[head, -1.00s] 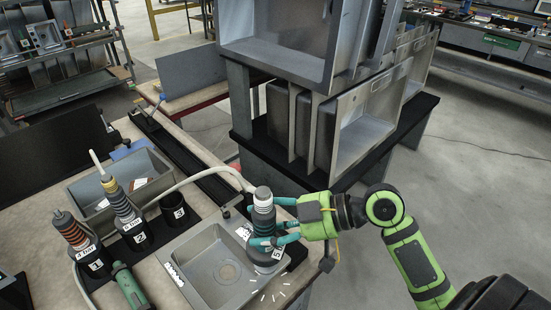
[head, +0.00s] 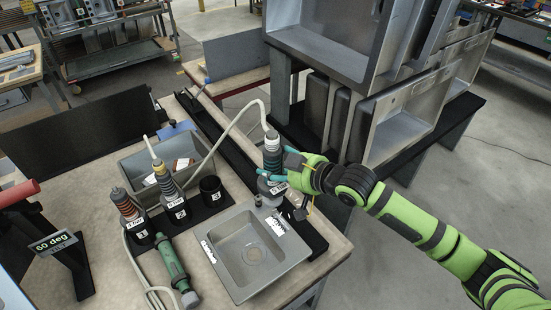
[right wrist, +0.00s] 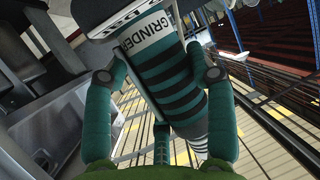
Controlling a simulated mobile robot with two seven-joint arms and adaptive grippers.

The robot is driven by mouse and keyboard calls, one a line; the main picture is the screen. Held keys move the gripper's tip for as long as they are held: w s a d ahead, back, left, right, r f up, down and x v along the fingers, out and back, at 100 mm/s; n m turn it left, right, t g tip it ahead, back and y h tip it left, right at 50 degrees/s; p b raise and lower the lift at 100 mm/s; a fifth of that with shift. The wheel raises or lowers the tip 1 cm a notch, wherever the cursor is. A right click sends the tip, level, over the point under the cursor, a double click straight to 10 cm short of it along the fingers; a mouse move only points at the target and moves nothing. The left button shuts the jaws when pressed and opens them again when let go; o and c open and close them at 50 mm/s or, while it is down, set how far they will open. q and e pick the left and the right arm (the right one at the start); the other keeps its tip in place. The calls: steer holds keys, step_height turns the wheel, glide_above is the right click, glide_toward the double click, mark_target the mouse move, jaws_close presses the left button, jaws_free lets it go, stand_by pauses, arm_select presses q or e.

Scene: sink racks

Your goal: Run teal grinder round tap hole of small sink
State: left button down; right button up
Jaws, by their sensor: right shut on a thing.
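The teal grinder (head: 271,155), with dark bands and a pale hose at its top, is upright at the far right corner of the small grey sink (head: 222,268). My right gripper (head: 278,178) is closed around its body. In the right wrist view the fingers (right wrist: 160,95) wrap the teal and black striped grinder (right wrist: 170,65), whose label reads GRINDER. The grinder's lower end is partly hidden by the fingers, and I cannot tell whether it touches the sink. The tap hole is not clearly visible. My left gripper is not in view.
Two banded tools (head: 131,213) (head: 168,185) stand in numbered holders beside an empty black cup (head: 211,187). A green tool (head: 172,262) lies left of the sink. Another grey basin (head: 131,171) is behind. Stacked sinks (head: 405,120) stand at the back right.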

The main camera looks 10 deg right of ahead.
mark_target(276, 183)
steer(key=shift+r, duration=0.2)
steer(key=shift+f, duration=0.1)
step_height(276, 183, down, 5)
steer(key=b, duration=0.2)
steer(key=shift+b, duration=0.35)
steer(key=shift+f, duration=0.3)
steer(key=shift+f+b, duration=0.45)
steer(key=shift+f, duration=0.1)
stand_by(0.6)
steer(key=shift+s, duration=0.1)
